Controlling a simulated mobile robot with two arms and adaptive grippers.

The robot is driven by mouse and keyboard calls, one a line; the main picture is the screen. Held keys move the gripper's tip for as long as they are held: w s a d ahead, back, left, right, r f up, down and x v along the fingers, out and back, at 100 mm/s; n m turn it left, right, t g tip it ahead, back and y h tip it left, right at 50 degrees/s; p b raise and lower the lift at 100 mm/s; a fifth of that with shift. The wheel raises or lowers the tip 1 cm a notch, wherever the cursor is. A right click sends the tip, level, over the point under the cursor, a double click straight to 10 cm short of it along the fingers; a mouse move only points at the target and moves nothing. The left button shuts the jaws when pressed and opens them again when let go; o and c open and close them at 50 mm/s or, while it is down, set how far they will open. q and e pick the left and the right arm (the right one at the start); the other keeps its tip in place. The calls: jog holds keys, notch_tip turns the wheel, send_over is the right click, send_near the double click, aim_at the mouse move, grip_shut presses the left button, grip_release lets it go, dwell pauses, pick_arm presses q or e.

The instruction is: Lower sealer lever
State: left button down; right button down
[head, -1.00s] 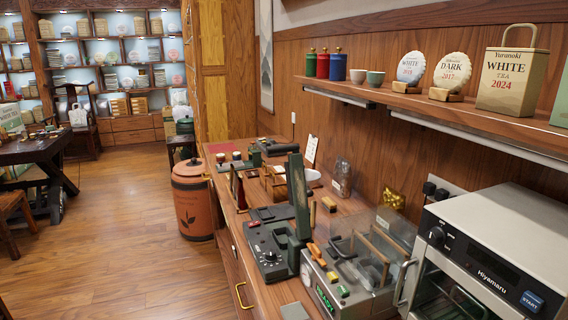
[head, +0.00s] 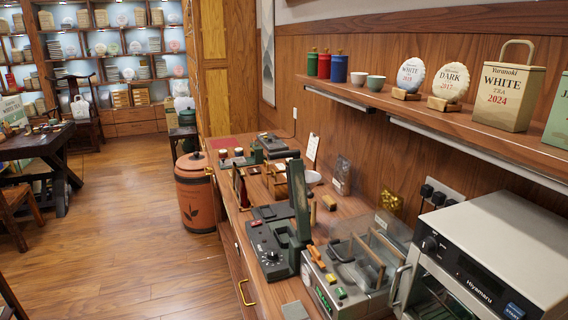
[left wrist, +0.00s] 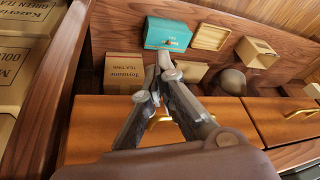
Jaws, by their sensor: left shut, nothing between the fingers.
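A dark sealer (head: 266,240) with a dial sits on the wooden counter in the head view. Its dark green lever (head: 300,192) stands raised, nearly upright, at the right side of the base. My left gripper (left wrist: 163,63) shows only in the left wrist view. It is shut and empty, its fingertips together in front of shelves and drawers, and the sealer is not in that view. Neither gripper shows in the head view, and my right gripper is in no frame.
A clear-lidded machine (head: 350,270) stands close right of the sealer, with a steel oven (head: 490,260) beyond it. A wall shelf (head: 420,108) runs above the counter. Open floor (head: 130,250) lies left. The wrist view shows a teal box (left wrist: 167,34) and wooden drawers (left wrist: 90,118).

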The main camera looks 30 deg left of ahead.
pick_arm(q)
jog(key=w+a+r+m+t+y, duration=0.1)
jog(key=w+a+r+m+t, duration=0.25)
jog(key=w+r, duration=0.6)
jog(key=w+a+r+m+t, duration=0.3)
jog(key=w+r+m+t, duration=0.15)
jog(key=w+r, duration=0.5)
jog(key=w+a+r+m+t, duration=0.1)
jog(key=w+r+m+t, duration=0.2)
jog(key=r, duration=0.8)
jog(key=w+a+r+m+t, duration=0.2)
jog(key=w+r+m+t, duration=0.2)
jog(key=r, duration=0.7)
jog(key=shift+r+m+t+p, duration=0.3)
jog(key=shift+m+t, duration=0.1)
jog(key=shift+m, duration=0.4)
jog(key=shift+w+a, duration=0.1)
jog(key=shift+w, duration=0.15)
jog(key=p, duration=0.4)
send_near(290, 175)
jog(key=w+d+r, duration=0.3)
jog(key=r, duration=0.2)
jog(key=w+a, duration=0.1)
jog(key=w+a+p, duration=0.1)
jog(key=a, duration=0.1)
jog(key=shift+w+r, duration=0.2)
jog(key=shift+r, duration=0.15)
